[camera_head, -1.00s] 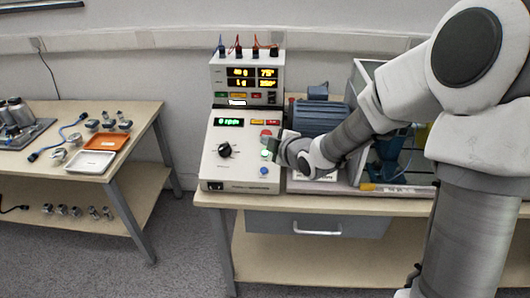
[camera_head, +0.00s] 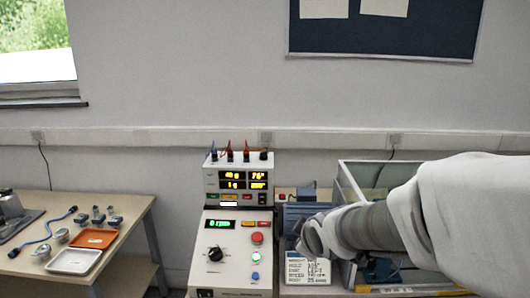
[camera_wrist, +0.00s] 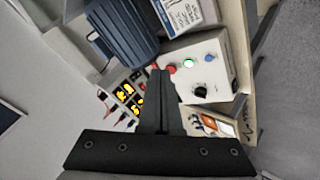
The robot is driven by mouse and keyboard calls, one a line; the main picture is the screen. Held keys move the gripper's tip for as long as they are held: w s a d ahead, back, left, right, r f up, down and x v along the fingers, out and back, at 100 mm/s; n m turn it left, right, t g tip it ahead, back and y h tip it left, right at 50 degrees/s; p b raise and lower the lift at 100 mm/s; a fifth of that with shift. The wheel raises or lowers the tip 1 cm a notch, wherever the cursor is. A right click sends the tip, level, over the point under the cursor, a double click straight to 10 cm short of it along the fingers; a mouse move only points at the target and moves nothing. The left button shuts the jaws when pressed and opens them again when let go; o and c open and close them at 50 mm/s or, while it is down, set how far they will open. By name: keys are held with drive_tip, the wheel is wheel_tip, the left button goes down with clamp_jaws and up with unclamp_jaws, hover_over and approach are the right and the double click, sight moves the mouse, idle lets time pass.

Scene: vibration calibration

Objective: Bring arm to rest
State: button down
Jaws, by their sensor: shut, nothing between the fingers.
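My gripper (camera_wrist: 158,72) is shut and empty in the wrist view, pointing past the control box and the blue motor. In the head view my arm reaches in from the right, its rounded wrist in front of the motor; the fingers cannot be made out there. The control box (camera_head: 205,266) has a black knob, red, green and blue buttons and a green display that seems to read 0 rpm. The blue motor (camera_head: 293,213) is partly hidden behind my wrist. A printed card (camera_head: 307,272) stands below my wrist. I cannot tell whether my arm is moving.
A meter unit (camera_head: 212,183) with amber displays and several cables stands behind the control box. A clear-walled enclosure (camera_head: 350,185) is at right, partly behind my arm. The left table (camera_head: 125,222) holds an orange tray (camera_head: 94,238), a white tray (camera_head: 74,261) and sensors. A floor gap separates the tables.

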drive_tip(key=s+d+r+m+g+p, duration=0.1)
drive_tip(key=s+r+m, duration=0.2)
drive_tip(key=s, duration=0.4)
drive_tip(key=s+d+r+m+g+p, duration=0.1)
drive_tip(key=s+d+r+m, duration=0.1)
drive_tip(key=s, duration=0.6)
drive_tip(key=s+d+r+m+g+h+p, duration=0.1)
drive_tip(key=s+d+r+m+g+p, duration=0.1)
drive_tip(key=s+r+m, duration=0.2)
drive_tip(key=s+m, duration=0.2)
drive_tip(key=s, duration=0.2)
drive_tip(key=shift+d, duration=0.25)
